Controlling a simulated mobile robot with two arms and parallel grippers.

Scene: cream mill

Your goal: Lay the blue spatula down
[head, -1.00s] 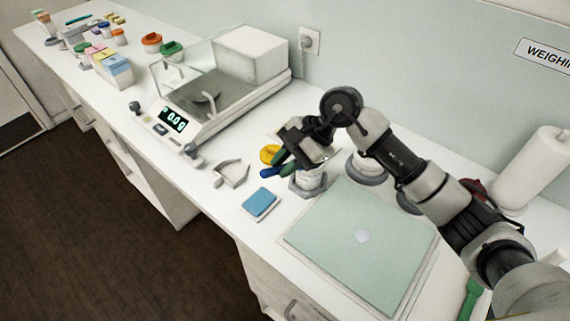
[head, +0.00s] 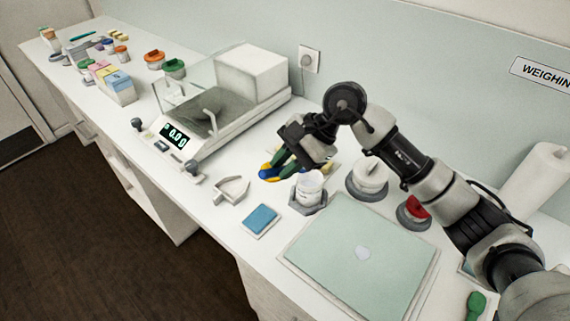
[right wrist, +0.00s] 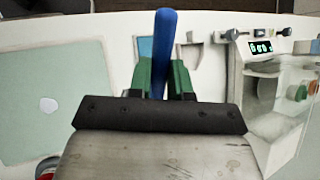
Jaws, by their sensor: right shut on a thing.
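My right gripper (head: 285,163) is low over the white counter, just behind and left of the white cup. It is shut on the blue spatula (right wrist: 165,45), whose blue end sticks up between the green fingers in the right wrist view. In the head view a small part of the blue spatula (head: 267,172) shows beside the fingers, close over something yellow (head: 272,179) on the counter. I cannot tell whether the spatula touches it. The rest of the spatula is hidden by the gripper. My left gripper is not in view.
A white cup (head: 309,184) in a grey holder stands close to the gripper. A scale (head: 215,120) is behind left, a grey-white scoop-like tray (head: 231,190) and blue pad (head: 262,219) in front. A pale green board (head: 365,275) lies to the right.

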